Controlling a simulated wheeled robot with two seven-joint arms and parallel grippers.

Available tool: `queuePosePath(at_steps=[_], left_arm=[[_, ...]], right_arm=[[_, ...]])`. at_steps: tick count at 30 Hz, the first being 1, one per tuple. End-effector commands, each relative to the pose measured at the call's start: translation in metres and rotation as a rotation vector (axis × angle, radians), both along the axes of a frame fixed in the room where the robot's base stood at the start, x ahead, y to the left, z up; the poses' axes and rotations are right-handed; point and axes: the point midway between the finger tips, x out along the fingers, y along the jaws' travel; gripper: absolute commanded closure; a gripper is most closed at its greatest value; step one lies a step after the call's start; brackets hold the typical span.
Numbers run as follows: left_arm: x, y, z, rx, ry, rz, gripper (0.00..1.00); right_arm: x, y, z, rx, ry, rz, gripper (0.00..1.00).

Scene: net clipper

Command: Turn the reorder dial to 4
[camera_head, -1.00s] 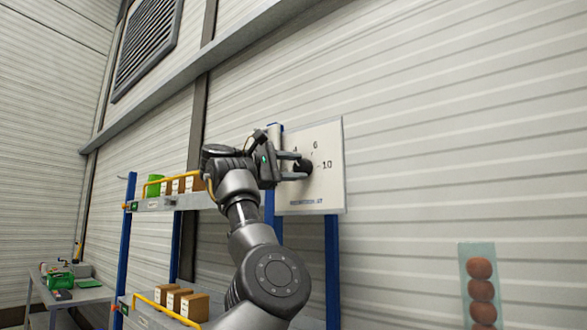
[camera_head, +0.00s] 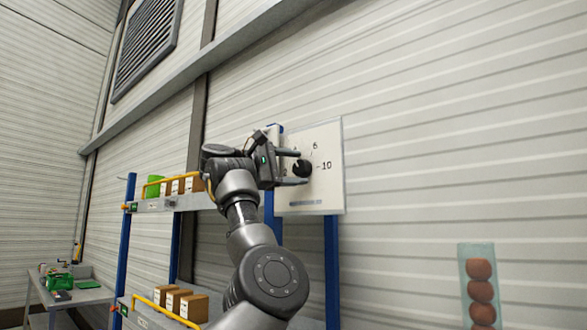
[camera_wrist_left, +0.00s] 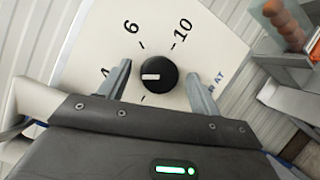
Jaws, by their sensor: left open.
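The reorder dial is a round black knob (camera_head: 303,168) on a white panel (camera_head: 330,195), with numbers around it. My left gripper (camera_head: 297,167) is open in front of the panel, its fingers above and below the dial in the head view. In the left wrist view, the knob (camera_wrist_left: 158,76) sits between the two open fingers (camera_wrist_left: 160,72), with a gap on each side. Its white pointer line points left, roughly toward the 4, which is partly hidden near the left finger. The 6 and 10 are readable. Part of the lower panel text is hidden. My right gripper is not in view.
The panel is mounted on blue posts (camera_head: 332,265) by a corrugated wall. A shelf with boxes (camera_head: 183,303) and a green item (camera_head: 155,184) stands left. A clear holder with brown balls (camera_head: 481,290) is at the right. A bench (camera_head: 75,297) stands far left.

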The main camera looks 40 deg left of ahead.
Motion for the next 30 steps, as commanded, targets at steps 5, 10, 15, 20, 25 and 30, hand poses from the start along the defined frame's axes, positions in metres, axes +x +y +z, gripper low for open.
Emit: queuePosePath(at_steps=[5,10,15,20,25,30], left_arm=[[-0.017,0.008,-0.004,-0.001,-0.003,0.003,0.36],[-0.049,0.021,-0.007,0.0,-0.003,0.003,0.36],[-0.077,0.032,-0.008,0.0,-0.002,0.003,0.36],[-0.094,0.039,-0.008,0.0,-0.001,0.001,0.36],[-0.099,0.041,-0.007,0.0,0.0,0.0,0.36],[-0.099,0.041,-0.007,0.0,0.0,0.0,0.36]], right_arm=[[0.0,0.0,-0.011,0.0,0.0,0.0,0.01],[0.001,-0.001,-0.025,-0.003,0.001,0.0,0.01],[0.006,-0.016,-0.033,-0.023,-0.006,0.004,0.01],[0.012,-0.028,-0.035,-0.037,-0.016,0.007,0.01],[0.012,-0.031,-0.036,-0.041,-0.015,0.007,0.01],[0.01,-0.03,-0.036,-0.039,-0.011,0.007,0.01]])
